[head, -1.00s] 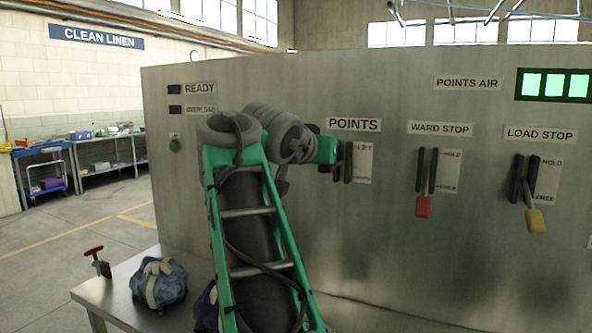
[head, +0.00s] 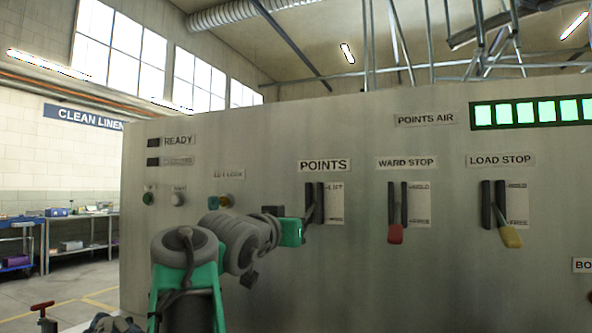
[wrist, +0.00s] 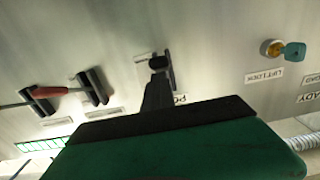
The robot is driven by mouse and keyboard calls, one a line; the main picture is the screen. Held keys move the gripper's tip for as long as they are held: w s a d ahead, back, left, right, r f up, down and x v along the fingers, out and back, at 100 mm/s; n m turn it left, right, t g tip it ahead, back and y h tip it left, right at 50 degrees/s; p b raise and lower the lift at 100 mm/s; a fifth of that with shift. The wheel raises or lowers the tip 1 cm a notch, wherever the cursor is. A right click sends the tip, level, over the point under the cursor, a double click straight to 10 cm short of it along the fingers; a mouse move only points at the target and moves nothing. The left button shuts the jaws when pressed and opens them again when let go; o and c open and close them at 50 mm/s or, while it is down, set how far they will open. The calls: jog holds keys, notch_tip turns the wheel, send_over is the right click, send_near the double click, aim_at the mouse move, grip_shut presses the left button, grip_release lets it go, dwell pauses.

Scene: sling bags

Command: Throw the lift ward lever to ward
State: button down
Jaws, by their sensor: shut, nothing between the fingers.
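The lever under the POINTS label (head: 325,165) has a dark upright slot guard (head: 318,200) and a white plate (head: 335,204) whose upper word reads LIFT; the lower word is unreadable. My gripper (head: 306,228) is shut and empty, with its tips at the lower end of this guard. In the wrist view, the dark fingers (wrist: 158,96) reach up to the dark lever fitting (wrist: 160,64), touching or nearly so. The lever's handle and exact position cannot be made out behind the fingers.
WARD STOP has a red-handled lever (head: 396,233), and LOAD STOP a yellow-handled one (head: 511,237), both right of my gripper. A key (wrist: 293,52) sits in the LIFT LOCK on the left. A red-handled item (head: 42,308) stands lower left.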

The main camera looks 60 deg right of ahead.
jog(key=shift+w+d+f, duration=0.1)
jog(key=shift+f, duration=0.4)
jog(key=shift+w+d+f, duration=0.1)
jog(key=shift+f, duration=0.35)
notch_tip(320, 180, up, 6)
jog(key=a+p, duration=0.2)
jog(key=p, duration=0.2)
jog(key=s+a+f+b, duration=0.1)
jog(key=a+f, duration=0.1)
jog(key=a, duration=0.8)
jog(key=shift+s+f, duration=0.15)
jog(key=shift+f, duration=0.1)
